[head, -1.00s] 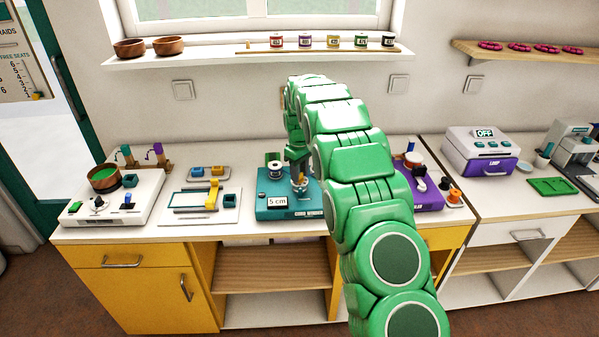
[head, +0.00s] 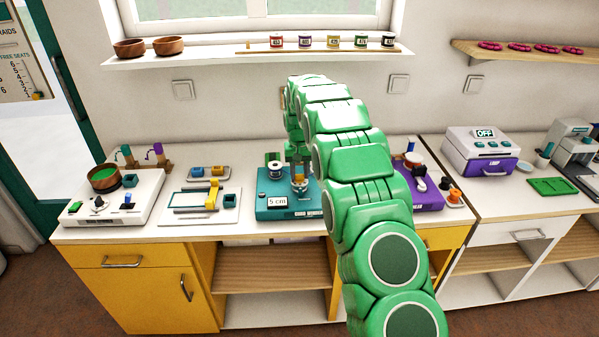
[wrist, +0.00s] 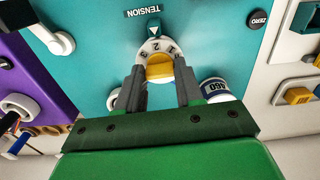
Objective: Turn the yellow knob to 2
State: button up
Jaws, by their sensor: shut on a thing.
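The yellow knob (wrist: 160,68) stands on a white numbered dial (wrist: 148,47) on the teal machine (wrist: 95,50). The digits look upside down and small; I cannot tell for sure which one is at the pointer. My gripper (wrist: 160,78) is shut on the knob, one finger on each side. In the head view, the teal machine (head: 268,207) is mid-counter, and my arm hides its right part.
A white spool marked A60 (wrist: 215,88) is close beside one finger. A purple machine (head: 428,197) stands right of the teal one, partly behind my arm. A white board with yellow and teal blocks (head: 180,215) lies to the left.

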dwell(0.3)
jog(key=o, duration=1)
jog(key=shift+o, duration=0.2)
notch_tip(320, 180, up, 8)
jog(key=shift+f, duration=0.1)
